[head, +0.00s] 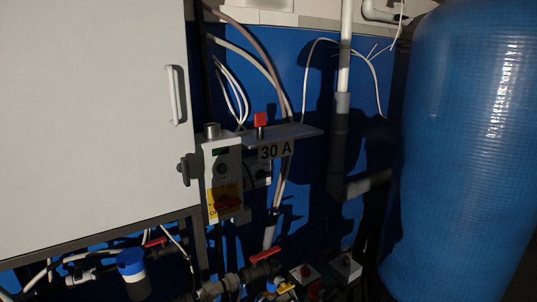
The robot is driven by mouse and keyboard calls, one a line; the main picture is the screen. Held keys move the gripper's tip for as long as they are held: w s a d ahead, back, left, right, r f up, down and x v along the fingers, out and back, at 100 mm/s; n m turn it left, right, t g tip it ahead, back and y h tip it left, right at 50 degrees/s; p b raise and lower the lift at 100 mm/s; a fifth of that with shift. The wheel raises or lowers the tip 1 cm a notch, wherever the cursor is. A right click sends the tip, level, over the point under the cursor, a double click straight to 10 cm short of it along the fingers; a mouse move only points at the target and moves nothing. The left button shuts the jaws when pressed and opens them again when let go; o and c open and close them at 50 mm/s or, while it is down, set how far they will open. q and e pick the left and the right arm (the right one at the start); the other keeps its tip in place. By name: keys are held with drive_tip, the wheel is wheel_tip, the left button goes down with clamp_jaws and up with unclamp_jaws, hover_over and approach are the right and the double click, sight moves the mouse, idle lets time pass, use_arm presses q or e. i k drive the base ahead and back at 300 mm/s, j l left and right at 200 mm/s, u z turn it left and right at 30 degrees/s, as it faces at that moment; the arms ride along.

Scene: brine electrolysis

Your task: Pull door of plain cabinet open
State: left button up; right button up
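The plain cabinet (85,120) fills the left of the head view. Its pale grey door looks shut, and a white vertical bar handle (174,95) sits near its right edge. A dark knob or latch (187,169) shows lower down at the cabinet's right edge, close to a switch box. Neither of my grippers shows in the head view, so I cannot see their state. The door's left side and top are cut off by the picture's edge.
A grey switch box (222,180) with a red-and-yellow switch stands right beside the cabinet. A shelf marked 30 A (285,132) carries a red knob (260,119). A large blue tank (465,150) fills the right. Pipes and red-handled valves (265,254) run below.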

sight(96, 122)
drive_tip(key=i+j+z, duration=0.3)
drive_tip(key=i, duration=0.2)
drive_tip(key=i+j+z, duration=0.2)
drive_tip(key=i+j, duration=0.15)
